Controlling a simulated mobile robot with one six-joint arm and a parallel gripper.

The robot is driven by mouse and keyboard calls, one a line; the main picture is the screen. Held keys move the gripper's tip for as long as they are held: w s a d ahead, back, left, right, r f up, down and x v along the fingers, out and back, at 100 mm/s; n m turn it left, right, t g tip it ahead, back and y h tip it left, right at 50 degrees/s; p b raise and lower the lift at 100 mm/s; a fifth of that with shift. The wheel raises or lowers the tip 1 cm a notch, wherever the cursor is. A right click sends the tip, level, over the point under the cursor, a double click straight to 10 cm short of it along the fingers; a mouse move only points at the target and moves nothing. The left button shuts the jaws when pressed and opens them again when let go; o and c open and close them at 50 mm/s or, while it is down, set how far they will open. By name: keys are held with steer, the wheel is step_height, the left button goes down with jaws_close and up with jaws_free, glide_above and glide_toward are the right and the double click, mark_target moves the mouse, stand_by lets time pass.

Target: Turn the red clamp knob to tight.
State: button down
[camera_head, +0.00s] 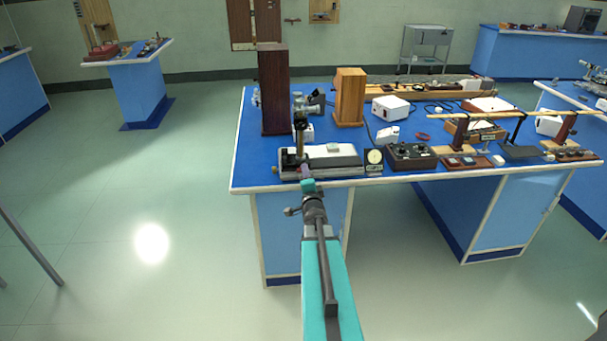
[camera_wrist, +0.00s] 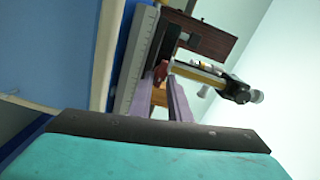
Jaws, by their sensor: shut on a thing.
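The red clamp knob (camera_wrist: 161,72) shows in the wrist view, between the tips of my gripper. My gripper (camera_wrist: 167,82) has two purple fingers and is shut on the knob. In the head view my gripper (camera_head: 304,172) reaches the front left edge of the blue bench, at the front of the instrument. The knob is too small or hidden there to make out. The instrument has a long grey-white base (camera_head: 335,160) and an upright microscope (camera_head: 300,112) on a post. The knob's turn angle cannot be told.
A tall dark wooden box (camera_head: 274,90) and a lighter wooden box (camera_head: 349,97) stand behind the instrument. A small dial gauge (camera_head: 374,161) and a black control box (camera_head: 411,155) are to its right. The floor (camera_head: 120,210) left of the bench is clear.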

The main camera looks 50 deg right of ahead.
steer(key=shift+w+m, duration=0.15)
steer(key=shift+m, duration=0.95)
steer(key=c, duration=1.6)
jaws_free()
steer(key=shift+c, duration=0.2)
steer(key=shift+f, duration=0.1)
steer(key=shift+s, duration=0.2)
steer(key=v, duration=0.6)
steer(key=shift+p, duration=0.4)
